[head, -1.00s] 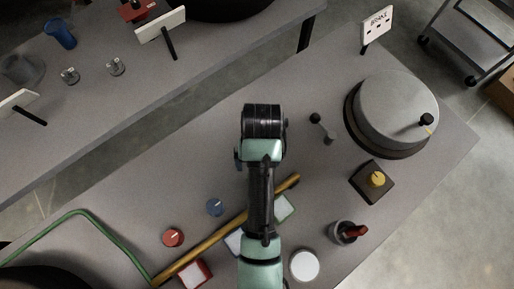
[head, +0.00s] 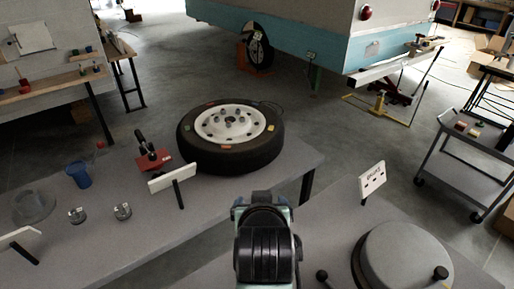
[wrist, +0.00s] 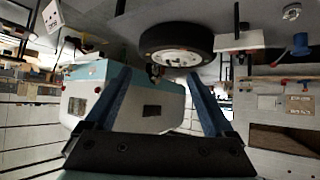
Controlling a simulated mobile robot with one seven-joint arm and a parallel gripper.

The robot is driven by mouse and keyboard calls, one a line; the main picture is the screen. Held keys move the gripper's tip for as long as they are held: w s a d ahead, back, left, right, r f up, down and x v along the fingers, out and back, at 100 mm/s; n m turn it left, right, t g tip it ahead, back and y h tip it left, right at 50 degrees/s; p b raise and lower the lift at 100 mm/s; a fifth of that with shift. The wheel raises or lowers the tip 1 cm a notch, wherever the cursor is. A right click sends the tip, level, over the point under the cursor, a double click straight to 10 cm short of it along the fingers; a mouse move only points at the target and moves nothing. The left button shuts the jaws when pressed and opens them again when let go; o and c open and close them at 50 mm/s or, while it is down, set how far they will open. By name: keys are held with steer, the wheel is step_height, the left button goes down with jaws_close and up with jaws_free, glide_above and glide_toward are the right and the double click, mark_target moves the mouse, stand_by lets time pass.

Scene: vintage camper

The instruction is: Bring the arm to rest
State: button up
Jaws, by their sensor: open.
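My arm (head: 266,240) rises at the bottom middle of the head view, in front of the near table, with its end out of sight there. In the wrist view my gripper (wrist: 160,100) is open, its two blue fingers spread apart with nothing between them. The wrist view appears upside down, with the tire and tables along its top edge. My gripper touches nothing that I can see.
A tire with a white rim (head: 229,137) lies on the far grey table (head: 130,250), beside a red tool (head: 153,158) and a blue cup (head: 79,174). A grey drum (head: 405,258) stands at the lower right. A cart (head: 465,165) stands at the right; a camper (head: 310,45) is behind.

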step_height(320, 180, up, 27)
steer(key=t, duration=0.9)
steer(key=s+r+t, duration=0.7)
steer(key=s+r, duration=0.6)
steer(key=r, duration=0.4)
steer(key=shift+s+a+r+t, duration=0.2)
steer(key=shift+a+r+t, duration=0.15)
steer(key=shift+a+t, duration=0.05)
